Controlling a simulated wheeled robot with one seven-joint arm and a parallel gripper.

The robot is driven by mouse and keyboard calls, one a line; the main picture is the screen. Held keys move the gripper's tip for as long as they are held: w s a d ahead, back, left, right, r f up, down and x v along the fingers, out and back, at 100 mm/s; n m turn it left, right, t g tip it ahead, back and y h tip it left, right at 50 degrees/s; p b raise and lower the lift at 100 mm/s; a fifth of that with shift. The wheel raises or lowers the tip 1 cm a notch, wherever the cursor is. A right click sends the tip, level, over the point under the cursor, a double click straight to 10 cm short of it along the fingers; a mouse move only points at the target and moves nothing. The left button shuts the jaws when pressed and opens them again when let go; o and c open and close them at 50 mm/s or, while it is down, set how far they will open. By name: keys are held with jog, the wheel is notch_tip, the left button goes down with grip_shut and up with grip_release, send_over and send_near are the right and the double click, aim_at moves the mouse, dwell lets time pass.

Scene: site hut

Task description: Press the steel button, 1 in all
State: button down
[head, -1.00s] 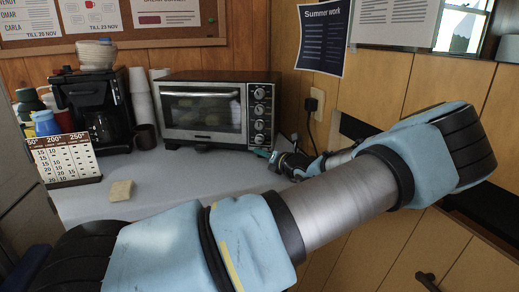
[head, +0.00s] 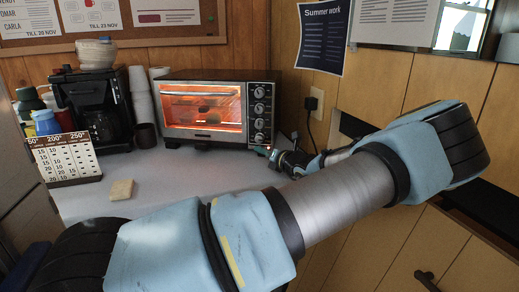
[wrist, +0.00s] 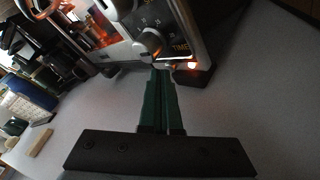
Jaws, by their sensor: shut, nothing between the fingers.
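The toaster oven (head: 203,108) stands at the back of the counter, its window glowing orange. A column of knobs runs down its right side. In the wrist view, its lowest knob (wrist: 147,44), marked TIME, is close above my fingertips, and a small orange light (wrist: 193,66) glows beside them. My gripper (wrist: 161,74) is shut and empty, its green fingers pointing at the lower part of the control panel. In the head view my gripper (head: 273,157) is at the oven's lower right corner. I cannot make out the steel button; the fingertips hide that part of the panel.
A sponge-like block (head: 121,190) lies on the counter (head: 165,180). The wooden wall is close on the right.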

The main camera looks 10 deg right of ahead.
dwell(0.4)
jog(key=shift+s+a+p, duration=0.25)
jog(key=shift+s+p, duration=0.2)
jog(key=shift+s, duration=0.25)
jog(key=shift+s+a+r+p, duration=0.1)
jog(key=shift+s+a+p, duration=0.25)
jog(key=shift+s, duration=0.35)
jog(key=shift+s+a+r+p, duration=0.15)
jog(key=shift+s+p, duration=0.25)
jog(key=shift+s, duration=0.25)
jog(key=shift+s+a+f+p, duration=0.1)
jog(key=shift+s+a+p, duration=0.15)
jog(key=shift+s, duration=0.25)
jog(key=shift+s+a+f+p, duration=0.1)
jog(key=shift+s+a+p, duration=0.1)
jog(key=shift+s, duration=0.3)
